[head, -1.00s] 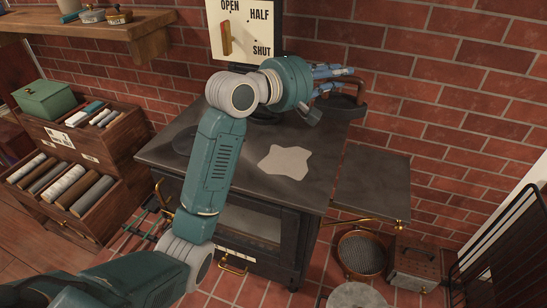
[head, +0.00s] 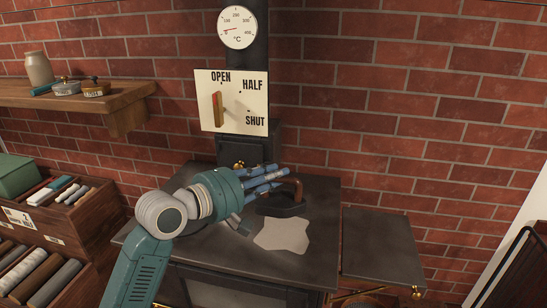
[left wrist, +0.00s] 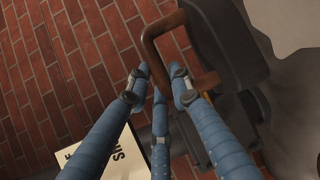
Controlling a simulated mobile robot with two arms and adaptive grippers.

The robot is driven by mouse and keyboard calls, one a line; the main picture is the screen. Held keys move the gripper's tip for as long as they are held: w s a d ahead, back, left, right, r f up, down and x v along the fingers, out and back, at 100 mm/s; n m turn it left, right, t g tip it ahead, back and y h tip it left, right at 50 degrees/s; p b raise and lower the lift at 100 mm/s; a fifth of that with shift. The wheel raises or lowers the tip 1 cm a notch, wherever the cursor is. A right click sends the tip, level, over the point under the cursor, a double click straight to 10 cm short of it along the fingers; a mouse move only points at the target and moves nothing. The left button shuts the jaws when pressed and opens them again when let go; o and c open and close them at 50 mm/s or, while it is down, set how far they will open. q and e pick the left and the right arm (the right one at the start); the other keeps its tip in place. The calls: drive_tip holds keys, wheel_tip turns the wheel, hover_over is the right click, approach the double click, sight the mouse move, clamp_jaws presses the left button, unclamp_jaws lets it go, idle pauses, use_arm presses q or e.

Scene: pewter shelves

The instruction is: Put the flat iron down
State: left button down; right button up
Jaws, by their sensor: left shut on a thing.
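The flat iron (head: 283,210) is dark with a brown handle. It is at the back right of the black stove top (head: 215,245), just behind a pale irregular patch (head: 282,234). I cannot tell whether its base touches the stove top. My left gripper (head: 278,181) comes in from the left, with its blue fingers at the handle, shut on it. In the left wrist view the handle (left wrist: 158,30) passes by the fingertips (left wrist: 160,82), and the dark body (left wrist: 232,50) lies to the right. The fingers hide part of the iron. My right gripper is not in view.
A lever plate (head: 250,122) marked OPEN, HALF and SHUT is behind the stove, below a dial (head: 238,28). A dark side shelf (head: 380,245) extends at the right. A wooden shelf (head: 70,98) with jars is on the left wall. The stove top's front is clear.

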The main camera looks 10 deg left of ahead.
sight(272, 196)
use_arm(q)
wheel_tip(272, 196, down, 5)
drive_tip(key=shift+f, duration=0.55)
wheel_tip(272, 196, down, 4)
drive_tip(key=shift+r, duration=0.1)
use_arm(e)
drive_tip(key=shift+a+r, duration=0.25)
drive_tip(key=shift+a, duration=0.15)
use_arm(q)
drive_tip(key=shift+f, duration=0.2)
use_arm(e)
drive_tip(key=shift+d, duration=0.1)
use_arm(q)
drive_tip(key=c, duration=1.9)
unclamp_jaws()
drive_tip(key=shift+f, duration=0.45)
drive_tip(key=o, duration=0.3)
drive_tip(key=shift+o, duration=0.2)
drive_tip(key=shift+s+r, duration=0.1)
drive_tip(key=shift+s, duration=0.05)
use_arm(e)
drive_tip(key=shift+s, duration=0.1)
